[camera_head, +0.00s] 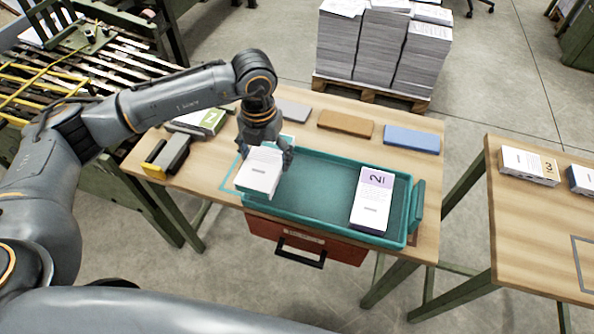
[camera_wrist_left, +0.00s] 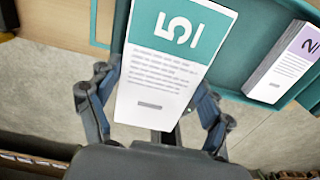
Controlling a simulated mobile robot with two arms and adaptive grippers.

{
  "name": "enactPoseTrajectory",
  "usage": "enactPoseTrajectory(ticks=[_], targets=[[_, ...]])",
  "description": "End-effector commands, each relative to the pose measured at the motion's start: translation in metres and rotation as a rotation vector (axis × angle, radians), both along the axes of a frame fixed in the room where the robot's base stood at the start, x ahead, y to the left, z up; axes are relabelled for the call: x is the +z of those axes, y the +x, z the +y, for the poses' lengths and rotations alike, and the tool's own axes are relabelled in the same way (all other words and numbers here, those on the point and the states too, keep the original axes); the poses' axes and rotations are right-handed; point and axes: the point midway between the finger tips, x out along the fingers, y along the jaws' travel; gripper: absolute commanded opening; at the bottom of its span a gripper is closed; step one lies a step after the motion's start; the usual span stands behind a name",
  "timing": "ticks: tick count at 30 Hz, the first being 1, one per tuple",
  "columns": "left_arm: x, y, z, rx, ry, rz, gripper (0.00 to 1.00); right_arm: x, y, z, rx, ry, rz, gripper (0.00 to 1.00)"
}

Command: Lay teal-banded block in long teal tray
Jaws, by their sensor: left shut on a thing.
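The teal-banded block (camera_head: 259,172) is white, with a teal band marked 5 that shows in the left wrist view (camera_wrist_left: 165,75). My left gripper (camera_head: 266,150) is shut on it, with one finger on each side. In the head view the block is over the left end of the long teal tray (camera_head: 316,157); I cannot tell whether it touches the tray. A purple-banded block (camera_head: 371,200) marked 2 lies in the tray's right part, and it also shows in the left wrist view (camera_wrist_left: 281,65). The tray's middle floor is bare. My right gripper is not in view.
Behind the tray lie a grey block (camera_head: 292,110), a brown block (camera_head: 345,124) and a blue block (camera_head: 411,139). A green-marked block (camera_head: 205,120) and a stapler-like black and yellow thing (camera_head: 166,157) are left. A second table (camera_head: 530,218) stands right.

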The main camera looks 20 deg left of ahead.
Motion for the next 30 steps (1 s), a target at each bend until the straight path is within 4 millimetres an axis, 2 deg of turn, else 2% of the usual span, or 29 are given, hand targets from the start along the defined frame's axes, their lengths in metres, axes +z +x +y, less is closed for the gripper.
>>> enactPoseTrajectory(ticks=[1,3,9,17,24,30], targets=[[-0.003,0.008,-0.012,-0.002,0.000,0.001,0.38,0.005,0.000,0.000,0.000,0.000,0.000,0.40],[-0.019,0.014,-0.021,-0.001,0.000,0.003,0.38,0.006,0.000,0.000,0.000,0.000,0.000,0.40],[-0.050,0.030,-0.041,-0.001,0.001,0.001,0.38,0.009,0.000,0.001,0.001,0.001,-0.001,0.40],[-0.066,0.037,-0.050,-0.002,0.001,0.001,0.38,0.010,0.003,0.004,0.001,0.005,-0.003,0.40],[-0.095,0.038,-0.049,-0.001,0.001,0.000,0.38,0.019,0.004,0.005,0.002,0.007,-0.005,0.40],[-0.096,0.038,-0.049,-0.001,0.001,-0.001,0.38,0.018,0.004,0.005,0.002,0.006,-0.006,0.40]])
